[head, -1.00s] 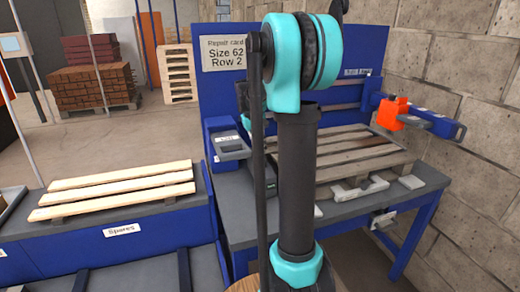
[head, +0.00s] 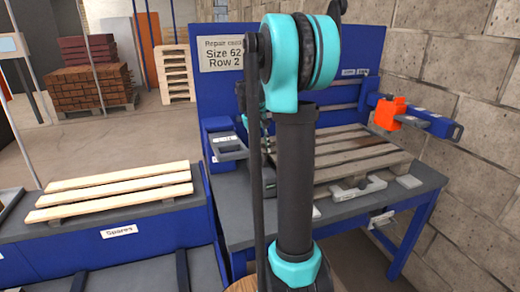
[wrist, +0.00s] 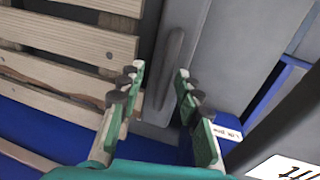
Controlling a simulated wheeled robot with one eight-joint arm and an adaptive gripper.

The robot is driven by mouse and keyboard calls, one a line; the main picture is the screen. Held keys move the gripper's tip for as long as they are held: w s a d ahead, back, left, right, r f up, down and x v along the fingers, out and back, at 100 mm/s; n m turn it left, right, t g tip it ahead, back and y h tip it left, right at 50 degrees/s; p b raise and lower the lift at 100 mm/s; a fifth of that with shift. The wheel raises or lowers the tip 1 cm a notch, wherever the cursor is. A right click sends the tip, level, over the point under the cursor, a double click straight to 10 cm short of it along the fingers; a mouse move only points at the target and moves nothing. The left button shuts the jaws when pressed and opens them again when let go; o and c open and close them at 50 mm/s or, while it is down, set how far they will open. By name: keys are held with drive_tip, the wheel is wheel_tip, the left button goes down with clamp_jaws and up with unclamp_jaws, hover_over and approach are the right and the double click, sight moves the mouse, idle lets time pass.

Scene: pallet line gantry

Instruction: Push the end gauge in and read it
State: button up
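My gripper (wrist: 160,72) is open in the wrist view, with its two green-backed fingers apart and nothing held between them. Beyond the fingertips is a grey surface with a long raised grey bar (wrist: 172,65); I cannot tell whether the fingers touch it. I cannot tell for sure which part is the end gauge. In the head view, an orange block (head: 389,113) sits on a blue arm (head: 428,121) at the right of the bench, and a grey box (head: 228,146) with a small label stands at its left. My arm hides the middle of the bench.
A slatted pallet (head: 362,148) lies on the blue-legged bench (head: 425,192). A card (head: 222,54) behind reads "Size 62 Row 2". Pale boards (head: 110,190) lie on the surface marked "Spares" at left. A block wall (head: 470,60) bounds the right.

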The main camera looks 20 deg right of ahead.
sight(255, 162)
drive_tip(key=shift+a, duration=0.1)
wheel_tip(255, 162, up, 12)
drive_tip(key=a, duration=0.2)
drive_tip(key=shift+a+f, duration=0.15)
idle(0.6)
